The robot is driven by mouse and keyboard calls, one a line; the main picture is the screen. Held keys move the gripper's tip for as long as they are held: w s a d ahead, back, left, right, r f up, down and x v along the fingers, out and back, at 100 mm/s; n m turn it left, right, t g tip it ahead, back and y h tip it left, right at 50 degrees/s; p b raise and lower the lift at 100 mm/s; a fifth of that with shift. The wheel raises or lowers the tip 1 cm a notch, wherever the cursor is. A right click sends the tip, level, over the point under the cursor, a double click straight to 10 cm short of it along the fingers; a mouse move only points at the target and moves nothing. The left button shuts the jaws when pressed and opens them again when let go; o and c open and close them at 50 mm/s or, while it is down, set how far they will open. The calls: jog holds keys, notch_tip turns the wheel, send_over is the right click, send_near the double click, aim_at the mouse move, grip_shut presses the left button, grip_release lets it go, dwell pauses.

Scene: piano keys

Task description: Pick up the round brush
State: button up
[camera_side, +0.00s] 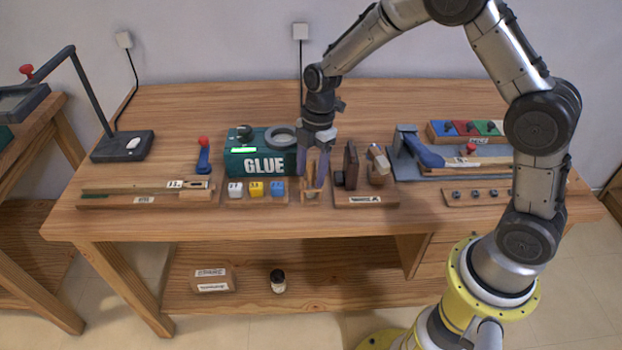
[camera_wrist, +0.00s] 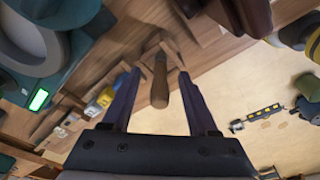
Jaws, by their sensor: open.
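A brown wooden handle (camera_wrist: 160,82), which looks like the round brush, shows in the wrist view between my fingers; its brush end is not clearly visible. It stands at a small wooden holder (camera_side: 311,200) near the front of the bench in the side view. My gripper (camera_side: 313,180) points down over this holder, and it also shows in the wrist view (camera_wrist: 160,76). It is open, with one finger on each side of the handle. Gaps show between the handle and both fingers in the wrist view.
Just left are the green GLUE box (camera_side: 262,164) and a row of white, yellow and blue blocks (camera_side: 256,189). Close on the right is a wooden stand (camera_side: 367,201) with upright tools. The bench back (camera_side: 210,100) is largely clear.

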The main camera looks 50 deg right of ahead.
aim_at(312, 161)
grip_shut()
jog(key=shift+r, duration=0.15)
jog(key=shift+r, duration=0.25)
jog(key=r, duration=0.3)
jog(key=shift+s, duration=0.2)
jog(key=s+d+r, duration=0.1)
jog(key=s+r, duration=0.8)
jog(key=s, duration=0.4)
jog(key=shift+s+d+r, duration=0.15)
jog(key=shift+s+d, duration=0.05)
jog(key=shift+s, duration=0.1)
